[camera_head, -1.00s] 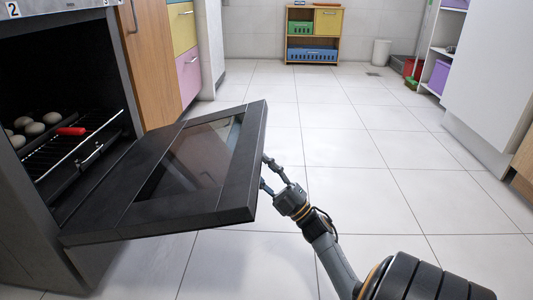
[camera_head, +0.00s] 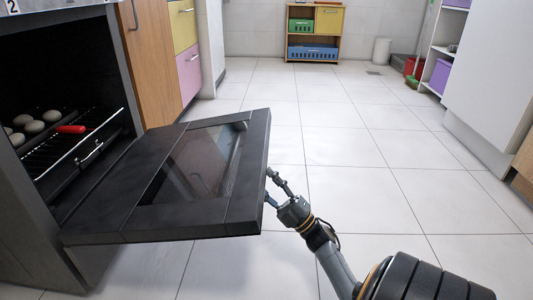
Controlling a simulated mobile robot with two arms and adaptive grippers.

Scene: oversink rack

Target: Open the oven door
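The oven door (camera_head: 125,225) is black with a glass window (camera_head: 195,165). It is hinged at the bottom of the oven (camera_head: 50,185) and swung far down, close to level. My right gripper (camera_head: 270,187) is at the door's outer right edge, with its fingertips at or very near that edge. The fingers are spread apart with nothing visibly between them; the tips are partly hidden by the door edge. My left gripper is not in view.
Inside the oven, several pale round items (camera_head: 33,127) and a red object (camera_head: 71,129) lie on a wire rack (camera_head: 75,143). Wooden cabinets (camera_head: 150,65) stand beside the oven. White floor tiles (camera_head: 350,150) are clear to the right.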

